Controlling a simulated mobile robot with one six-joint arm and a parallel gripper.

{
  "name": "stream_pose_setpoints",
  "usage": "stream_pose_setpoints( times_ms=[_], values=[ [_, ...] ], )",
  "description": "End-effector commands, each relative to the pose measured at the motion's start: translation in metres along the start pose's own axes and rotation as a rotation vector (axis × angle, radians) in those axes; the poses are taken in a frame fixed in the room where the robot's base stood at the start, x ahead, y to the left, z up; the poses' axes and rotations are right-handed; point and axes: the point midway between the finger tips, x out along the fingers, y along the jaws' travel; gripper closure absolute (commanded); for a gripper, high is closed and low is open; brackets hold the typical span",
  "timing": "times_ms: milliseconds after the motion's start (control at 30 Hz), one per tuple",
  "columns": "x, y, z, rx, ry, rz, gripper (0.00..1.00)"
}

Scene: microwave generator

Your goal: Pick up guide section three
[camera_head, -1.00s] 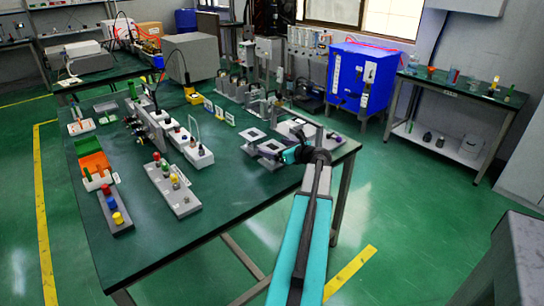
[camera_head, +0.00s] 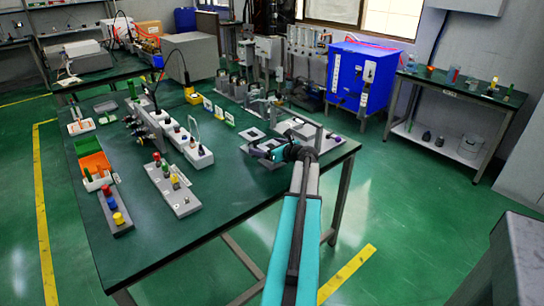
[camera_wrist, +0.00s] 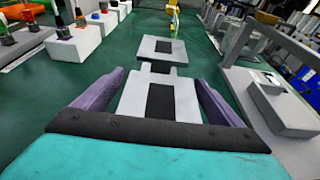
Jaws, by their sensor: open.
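Flat light-grey guide pieces with dark centres lie on the green table. In the wrist view one piece (camera_wrist: 183,98) lies between and below the fingers of my gripper (camera_wrist: 160,78), with a second square piece (camera_wrist: 147,46) just beyond it. I cannot tell which one is guide section three, as no label is readable. My gripper is open, with its two purple fingers apart on either side of the nearer piece; contact is not visible. In the head view my gripper (camera_head: 250,149) is over the table's right part, beside a square piece (camera_head: 245,132), and partly covers the nearer piece.
A grey fixture (camera_wrist: 285,108) stands close to the right finger in the wrist view. Coloured knobs on a grey base (camera_head: 185,203) and an orange bin (camera_head: 96,163) are at the left. The table's middle foreground (camera_head: 225,195) is clear.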

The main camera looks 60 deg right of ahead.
Motion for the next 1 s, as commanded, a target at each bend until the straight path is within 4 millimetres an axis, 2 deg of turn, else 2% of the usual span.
stream_pose_setpoints(
  times_ms=[133,167,500,1000],
  values=[
    [-0.0001,-0.0001,0.0000,0.000,0.000,0.000,0.09],
    [-0.0001,-0.0001,0.0000,0.000,0.000,0.000,0.13],
    [-0.0002,-0.0001,-0.0001,0.000,0.000,0.000,0.69],
    [-0.0029,-0.0002,0.0091,-0.001,-0.002,0.000,0.69]
  ],
)
